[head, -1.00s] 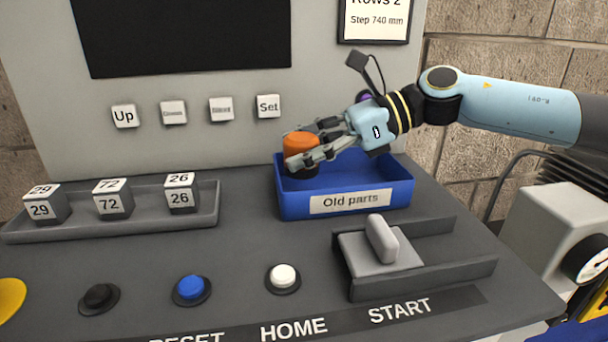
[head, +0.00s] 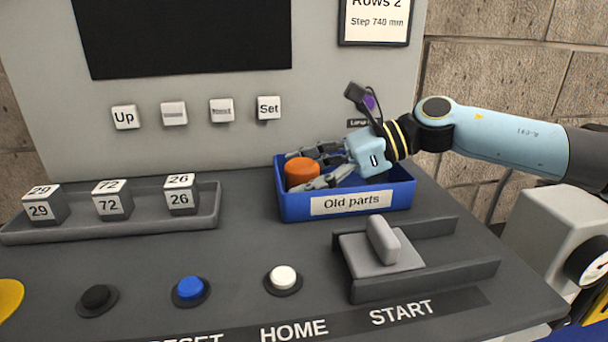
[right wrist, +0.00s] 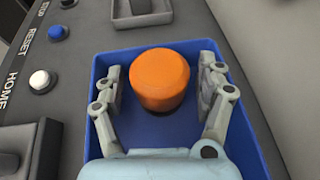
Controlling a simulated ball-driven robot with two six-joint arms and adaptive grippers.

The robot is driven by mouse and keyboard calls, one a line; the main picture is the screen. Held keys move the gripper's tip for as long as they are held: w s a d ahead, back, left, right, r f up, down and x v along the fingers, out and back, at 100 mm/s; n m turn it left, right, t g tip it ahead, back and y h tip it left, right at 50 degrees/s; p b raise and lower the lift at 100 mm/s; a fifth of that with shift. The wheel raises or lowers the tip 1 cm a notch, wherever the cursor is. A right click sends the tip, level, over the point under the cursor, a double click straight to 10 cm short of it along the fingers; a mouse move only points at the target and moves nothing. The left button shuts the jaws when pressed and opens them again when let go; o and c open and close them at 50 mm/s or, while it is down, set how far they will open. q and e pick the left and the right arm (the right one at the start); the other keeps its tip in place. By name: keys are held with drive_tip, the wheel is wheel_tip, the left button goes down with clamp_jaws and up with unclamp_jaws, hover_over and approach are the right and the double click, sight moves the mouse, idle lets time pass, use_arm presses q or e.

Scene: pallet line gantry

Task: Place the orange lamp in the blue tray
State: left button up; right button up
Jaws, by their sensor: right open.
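The orange lamp (head: 301,172) is inside the blue tray (head: 291,209) labelled "Old parts", near its left end. In the right wrist view the orange lamp (right wrist: 160,80) stands between the spread fingers, with gaps on both sides. The blue tray's wall (right wrist: 97,70) surrounds it there. My right gripper (head: 318,167) reaches into the tray from the right; its fingers (right wrist: 160,82) are open and appear clear of the lamp. The lamp's lower part is hidden by the tray's front wall in the head view. My left gripper is not in view.
A grey sliding START handle (head: 382,240) stands in front of the tray. Black, blue (head: 190,288) and white (head: 283,277) buttons lie along the front. A grey rack (head: 150,224) with numbered blocks is at left. The upright panel rises behind.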

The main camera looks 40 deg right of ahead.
drive_tip(key=shift+r, duration=0.15)
drive_tip(key=p+v, duration=0.2)
drive_tip(key=v, duration=0.2)
drive_tip(key=shift+s+d+r, duration=0.2)
drive_tip(key=p+v, duration=0.6)
drive_tip(key=shift+s+d+r, duration=0.1)
drive_tip(key=shift+d, duration=0.05)
drive_tip(key=shift+s+d+p, duration=0.3)
drive_tip(key=shift+d+p, duration=0.15)
drive_tip(key=shift+p, duration=0.1)
